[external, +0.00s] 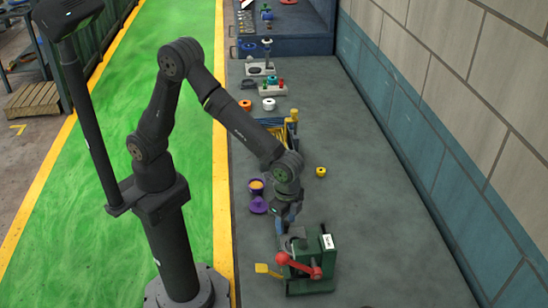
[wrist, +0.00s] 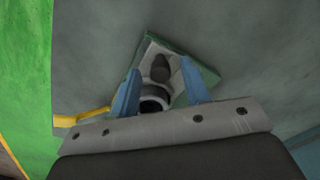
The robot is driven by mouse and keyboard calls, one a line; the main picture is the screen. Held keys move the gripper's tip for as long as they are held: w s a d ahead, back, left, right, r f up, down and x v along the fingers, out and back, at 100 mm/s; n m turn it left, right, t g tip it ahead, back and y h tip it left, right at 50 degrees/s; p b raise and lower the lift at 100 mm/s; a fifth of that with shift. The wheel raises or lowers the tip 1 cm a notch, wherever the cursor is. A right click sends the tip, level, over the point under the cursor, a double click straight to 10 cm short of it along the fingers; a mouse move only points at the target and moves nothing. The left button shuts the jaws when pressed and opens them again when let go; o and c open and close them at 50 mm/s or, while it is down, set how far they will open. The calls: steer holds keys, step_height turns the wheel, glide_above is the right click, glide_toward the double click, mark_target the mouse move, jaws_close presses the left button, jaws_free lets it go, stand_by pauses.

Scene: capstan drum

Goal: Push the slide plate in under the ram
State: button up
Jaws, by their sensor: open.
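The green press (external: 312,262) stands on the bench near the front, with a red lever (external: 298,265) and a white label. A yellow tab (external: 265,269) sticks out at its left; it also shows in the wrist view (wrist: 82,118). I cannot tell whether this tab belongs to the slide plate. My gripper (external: 287,222) points down just over the back of the press. In the wrist view, my gripper (wrist: 160,72) has its two blue fingers apart. A dark rounded part and a ring-like cylinder (wrist: 153,98) show between them, over a pale plate (wrist: 150,50). Contact is unclear.
A purple hourglass-shaped cup (external: 257,202) with orange contents stands left of my gripper. A small yellow ring (external: 321,171) lies behind to the right. A yellow-and-blue rack (external: 291,127) and several small fixtures stand farther back. The bench right of the press is clear up to the wall.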

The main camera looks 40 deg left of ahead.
jaws_close()
steer(key=shift+s+d, duration=1.7)
steer(key=shift+d, duration=0.05)
jaws_free()
step_height(320, 180, up, 18)
steer(key=shift+f, duration=0.2)
